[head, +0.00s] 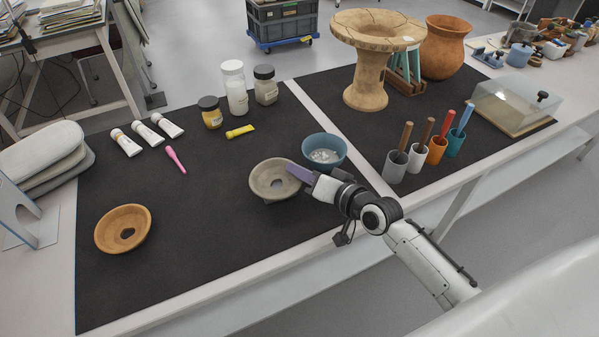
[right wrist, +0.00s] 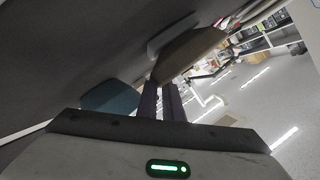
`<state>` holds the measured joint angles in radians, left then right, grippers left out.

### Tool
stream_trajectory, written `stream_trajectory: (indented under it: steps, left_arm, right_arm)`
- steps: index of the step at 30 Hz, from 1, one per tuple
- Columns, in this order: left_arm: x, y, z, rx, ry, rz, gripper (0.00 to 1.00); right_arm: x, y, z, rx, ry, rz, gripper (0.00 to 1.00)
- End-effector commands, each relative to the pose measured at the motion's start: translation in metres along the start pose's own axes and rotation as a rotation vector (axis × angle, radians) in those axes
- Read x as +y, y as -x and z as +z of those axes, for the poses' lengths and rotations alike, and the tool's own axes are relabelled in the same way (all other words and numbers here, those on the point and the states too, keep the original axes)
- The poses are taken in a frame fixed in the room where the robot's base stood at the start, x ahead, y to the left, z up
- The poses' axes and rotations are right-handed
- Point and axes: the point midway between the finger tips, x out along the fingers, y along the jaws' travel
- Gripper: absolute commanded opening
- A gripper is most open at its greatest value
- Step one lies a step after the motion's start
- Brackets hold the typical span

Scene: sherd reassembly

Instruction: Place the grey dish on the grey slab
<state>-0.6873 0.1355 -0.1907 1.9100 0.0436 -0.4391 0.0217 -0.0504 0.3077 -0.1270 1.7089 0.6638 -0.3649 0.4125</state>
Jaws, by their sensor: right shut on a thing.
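My right gripper (head: 299,173), with purple fingers, is shut on the dish's right rim. In the right wrist view the fingers (right wrist: 163,101) reach to the dish (right wrist: 188,52). I cannot tell whether the dish touches the mat or hangs just above it. My left gripper is not in view.
A blue bowl (head: 325,142) stands close behind the dish and gripper. An orange dish (head: 123,229) lies at the front left. Jars (head: 236,90), tubes (head: 125,143) and a pink tool (head: 176,159) are farther back. Cups of tools (head: 395,166) stand right. The mat between the dishes is clear.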

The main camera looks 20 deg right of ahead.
Motion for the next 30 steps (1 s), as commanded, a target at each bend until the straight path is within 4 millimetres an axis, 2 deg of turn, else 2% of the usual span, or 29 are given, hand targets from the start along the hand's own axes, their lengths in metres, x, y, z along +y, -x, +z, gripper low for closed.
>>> stream_trajectory:
  steps: [2,6,17,20,30]
  left_arm:
    - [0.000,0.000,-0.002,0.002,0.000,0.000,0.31]
    - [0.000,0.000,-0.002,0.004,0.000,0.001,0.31]
    - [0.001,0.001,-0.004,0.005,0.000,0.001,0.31]
    - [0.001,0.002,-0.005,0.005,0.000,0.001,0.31]
    - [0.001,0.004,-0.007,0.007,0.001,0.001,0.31]
  right_arm:
    - [-0.001,0.000,-0.001,0.000,0.001,0.000,0.00]
    - [0.000,0.000,0.000,-0.002,0.001,0.001,0.25]
    - [0.000,0.004,0.000,-0.002,0.001,0.001,0.25]
    - [0.000,0.015,0.001,-0.003,0.001,0.002,0.25]
    - [0.000,0.086,0.001,-0.005,0.002,0.003,0.25]
